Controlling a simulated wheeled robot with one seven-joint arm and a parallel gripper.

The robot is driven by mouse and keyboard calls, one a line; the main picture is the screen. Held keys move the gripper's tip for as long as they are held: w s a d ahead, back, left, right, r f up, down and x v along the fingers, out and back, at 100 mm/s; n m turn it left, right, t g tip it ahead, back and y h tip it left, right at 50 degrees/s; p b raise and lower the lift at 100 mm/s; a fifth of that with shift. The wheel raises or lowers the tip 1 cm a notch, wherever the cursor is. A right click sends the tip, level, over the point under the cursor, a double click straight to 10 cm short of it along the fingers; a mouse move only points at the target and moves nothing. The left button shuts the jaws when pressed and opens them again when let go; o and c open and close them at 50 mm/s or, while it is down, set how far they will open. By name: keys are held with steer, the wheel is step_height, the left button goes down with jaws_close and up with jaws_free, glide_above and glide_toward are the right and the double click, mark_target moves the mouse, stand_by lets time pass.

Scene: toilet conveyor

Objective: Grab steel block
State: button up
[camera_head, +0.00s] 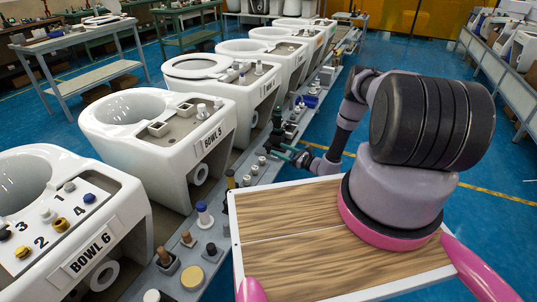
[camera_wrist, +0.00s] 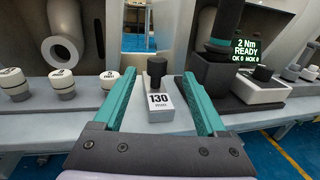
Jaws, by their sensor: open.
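A small light-grey block (camera_wrist: 159,106) marked "130" with a dark knob on top stands upright on the grey ledge in the wrist view. I cannot tell from its look whether it is steel. My gripper (camera_wrist: 159,76) is open, with one teal finger on each side of the block and a visible gap to both. In the head view my gripper (camera_head: 287,153) is beside the narrow ledge along the bowls, and the block cannot be made out there.
White capped weights (camera_wrist: 61,82) stand left of the block. A dark device with a "2 Nm READY" display (camera_wrist: 247,48) stands close on the right. White toilet bowls (camera_head: 160,130) line the ledge (camera_head: 222,232), which holds several small parts. My wood-topped deck is in front.

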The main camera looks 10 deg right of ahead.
mark_target(268, 151)
steer(key=x, duration=0.5)
steer(key=shift+a+f, duration=0.1)
steer(key=shift+a, duration=0.15)
jaws_close()
